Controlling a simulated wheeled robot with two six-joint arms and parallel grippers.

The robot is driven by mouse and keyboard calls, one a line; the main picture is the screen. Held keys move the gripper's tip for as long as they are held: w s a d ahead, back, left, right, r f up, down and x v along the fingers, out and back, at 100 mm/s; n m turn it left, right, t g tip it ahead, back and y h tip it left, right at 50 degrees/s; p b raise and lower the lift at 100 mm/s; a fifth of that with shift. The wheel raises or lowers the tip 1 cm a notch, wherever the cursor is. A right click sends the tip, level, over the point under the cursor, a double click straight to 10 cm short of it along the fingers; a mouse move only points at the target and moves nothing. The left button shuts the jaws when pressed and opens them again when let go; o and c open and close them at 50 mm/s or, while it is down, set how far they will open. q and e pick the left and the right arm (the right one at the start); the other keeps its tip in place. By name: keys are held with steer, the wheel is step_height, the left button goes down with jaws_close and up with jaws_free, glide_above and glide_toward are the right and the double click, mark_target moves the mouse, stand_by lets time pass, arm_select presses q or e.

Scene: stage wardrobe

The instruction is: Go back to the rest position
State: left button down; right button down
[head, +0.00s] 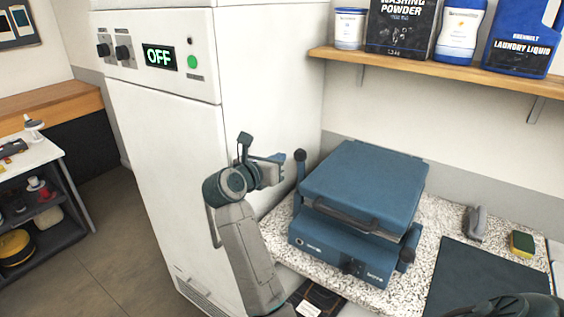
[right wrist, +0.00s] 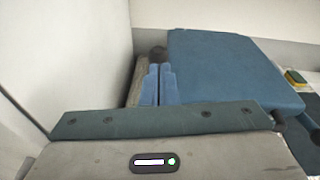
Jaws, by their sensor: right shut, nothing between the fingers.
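My right gripper (head: 279,160) is raised in the middle of the head view, between the white cabinet and the blue press. Its blue fingers also show in the right wrist view (right wrist: 159,84), closed together with nothing between them. The blue press (head: 362,185) stands on the speckled counter just to the right of the gripper, and its lid fills the upper right of the right wrist view (right wrist: 225,75). The gripper appears apart from the press. My left gripper is not in view.
A wooden shelf (head: 440,68) with laundry products hangs above the speckled counter (head: 400,290). A dark mat (head: 480,275), a grey tool (head: 474,224) and a sponge (head: 522,243) lie at right.

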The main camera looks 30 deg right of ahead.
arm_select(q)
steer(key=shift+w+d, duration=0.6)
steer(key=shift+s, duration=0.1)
